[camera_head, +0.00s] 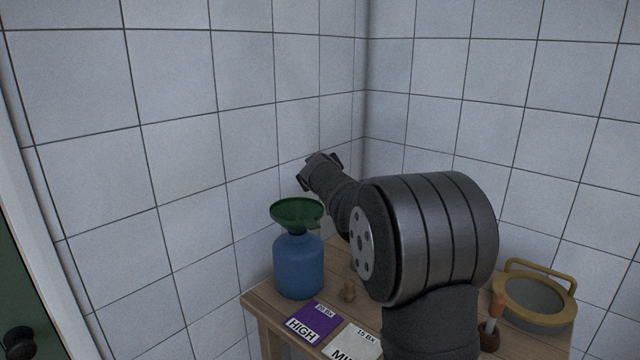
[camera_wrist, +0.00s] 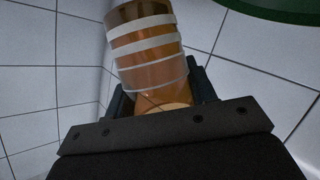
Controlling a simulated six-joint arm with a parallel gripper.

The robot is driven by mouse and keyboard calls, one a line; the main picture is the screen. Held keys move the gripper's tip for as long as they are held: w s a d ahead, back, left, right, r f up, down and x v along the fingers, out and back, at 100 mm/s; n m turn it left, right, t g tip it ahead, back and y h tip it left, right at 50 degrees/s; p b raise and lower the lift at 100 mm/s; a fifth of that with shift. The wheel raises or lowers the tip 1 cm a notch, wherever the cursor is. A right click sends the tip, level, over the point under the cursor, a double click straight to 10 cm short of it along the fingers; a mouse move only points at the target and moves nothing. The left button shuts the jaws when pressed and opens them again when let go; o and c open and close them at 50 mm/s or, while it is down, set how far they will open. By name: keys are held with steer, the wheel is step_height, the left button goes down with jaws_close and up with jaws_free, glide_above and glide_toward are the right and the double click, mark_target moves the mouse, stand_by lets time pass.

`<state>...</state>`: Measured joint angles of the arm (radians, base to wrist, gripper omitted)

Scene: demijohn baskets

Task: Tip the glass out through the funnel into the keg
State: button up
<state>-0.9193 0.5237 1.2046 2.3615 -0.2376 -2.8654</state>
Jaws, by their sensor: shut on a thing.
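A blue keg (camera_head: 299,266) stands at the left end of the wooden table. A green funnel (camera_head: 297,213) sits in its mouth, and part of its rim shows at the top right of the wrist view (camera_wrist: 280,8). My gripper (camera_head: 320,170) is above the funnel and to its right, next to the wall. In the wrist view my gripper (camera_wrist: 160,95) is shut on a glass (camera_wrist: 148,50) with white bands and amber liquid in it. The glass looks tilted in that view. In the head view I cannot make out the glass at my gripper.
On the wooden table (camera_head: 262,305) lie a purple card marked HIGH (camera_head: 313,323) and a white card (camera_head: 354,342). A pot with a yellow rim and handle (camera_head: 535,300) and an orange-topped tool (camera_head: 495,315) are at the right. Tiled walls close the back.

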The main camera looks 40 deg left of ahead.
steer(key=shift+w+f+n+t, duration=0.1)
steer(key=shift+f+n+t, duration=0.15)
steer(key=shift+n+t, duration=0.5)
steer(key=shift+f+n+t, duration=0.2)
steer(key=shift+n+t, duration=0.15)
steer(key=shift+n, duration=0.7)
stand_by(2.7)
steer(key=shift+f+n+t+h, duration=0.3)
steer(key=shift+f+n+t, duration=0.4)
steer(key=shift+n, duration=0.5)
stand_by(1.6)
steer(key=shift+a, duration=0.1)
steer(key=shift+s+f+n, duration=0.15)
steer(key=shift+s+n, duration=0.05)
steer(key=shift+n, duration=0.1)
stand_by(0.4)
